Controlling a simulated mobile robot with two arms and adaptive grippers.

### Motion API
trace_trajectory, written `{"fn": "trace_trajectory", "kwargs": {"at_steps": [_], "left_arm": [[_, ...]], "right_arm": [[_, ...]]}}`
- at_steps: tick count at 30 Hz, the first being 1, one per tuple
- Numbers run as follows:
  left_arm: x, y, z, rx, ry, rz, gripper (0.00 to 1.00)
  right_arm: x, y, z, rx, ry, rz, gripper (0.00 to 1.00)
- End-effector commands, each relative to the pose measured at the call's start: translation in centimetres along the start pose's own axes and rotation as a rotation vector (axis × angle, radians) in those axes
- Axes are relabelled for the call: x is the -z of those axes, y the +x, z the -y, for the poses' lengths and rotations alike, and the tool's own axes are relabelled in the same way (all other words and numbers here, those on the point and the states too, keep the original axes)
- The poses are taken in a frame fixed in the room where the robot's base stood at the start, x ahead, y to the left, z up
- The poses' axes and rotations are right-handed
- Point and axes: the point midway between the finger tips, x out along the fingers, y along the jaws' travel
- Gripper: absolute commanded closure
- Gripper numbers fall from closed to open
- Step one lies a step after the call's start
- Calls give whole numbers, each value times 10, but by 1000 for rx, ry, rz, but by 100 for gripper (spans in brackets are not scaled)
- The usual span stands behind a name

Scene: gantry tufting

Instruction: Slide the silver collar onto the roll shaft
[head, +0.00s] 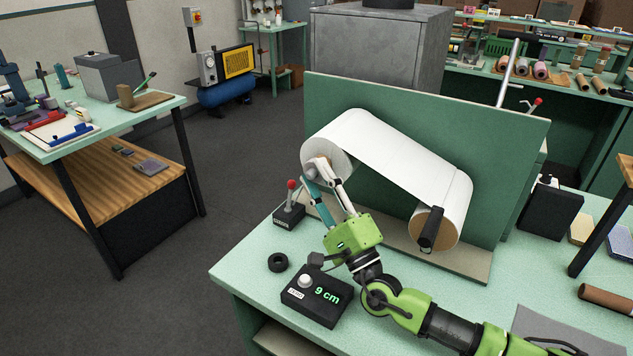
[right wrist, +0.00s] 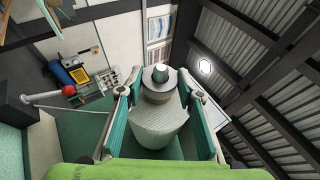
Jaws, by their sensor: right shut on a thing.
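The white roll (head: 345,140) hangs on the green upright panel, its left end facing my right gripper (head: 322,168). A small grey-silver collar (head: 312,171) is at that end, between the fingertips of my right gripper, which is shut on it. In the right wrist view the collar (right wrist: 158,84) shows as a grey ring by the brown core of the roll, with a rounded tip at its middle. The fingers hide part of the shaft, and I cannot tell how far the collar is over it. My left gripper is out of view.
On the green table are a black ring (head: 278,262), a black box reading "9 cm" (head: 316,297) and a red-knobbed lever (head: 290,197). The green panel (head: 500,140) stands behind the roll. A lower black handle (head: 431,228) sticks out at the right.

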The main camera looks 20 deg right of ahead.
Motion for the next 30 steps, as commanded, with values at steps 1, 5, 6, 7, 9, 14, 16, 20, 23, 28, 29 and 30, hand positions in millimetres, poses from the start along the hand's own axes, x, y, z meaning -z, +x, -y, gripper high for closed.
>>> {"fn": "trace_trajectory", "kwargs": {"at_steps": [1, 5, 6, 7, 9, 14, 16, 20, 23, 28, 29, 30], "left_arm": [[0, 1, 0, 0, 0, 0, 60], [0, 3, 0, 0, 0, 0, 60], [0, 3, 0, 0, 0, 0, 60], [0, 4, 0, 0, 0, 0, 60], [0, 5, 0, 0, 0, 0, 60], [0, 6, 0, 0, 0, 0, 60], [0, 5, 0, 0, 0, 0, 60], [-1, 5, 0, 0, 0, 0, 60], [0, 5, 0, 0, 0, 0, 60], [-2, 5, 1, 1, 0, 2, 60], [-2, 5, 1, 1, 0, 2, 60], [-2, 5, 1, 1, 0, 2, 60]], "right_arm": [[1, 0, 0, 1, -1, 0, 89], [4, 1, 0, 1, 0, 0, 89], [5, 2, 0, 1, 0, 0, 89], [5, 2, 0, 1, 0, 0, 89], [6, 2, 0, 0, 0, 0, 89], [9, 4, 0, 1, 0, -1, 89], [9, 4, 1, 1, 0, -1, 54], [9, 4, 1, 0, 0, -1, 47], [8, 4, 0, 0, 0, -1, 47], [8, 1, 0, -2, 0, -1, 47], [8, 0, -1, -2, 0, -1, 47], [9, -4, -1, -2, -1, -1, 47]]}}
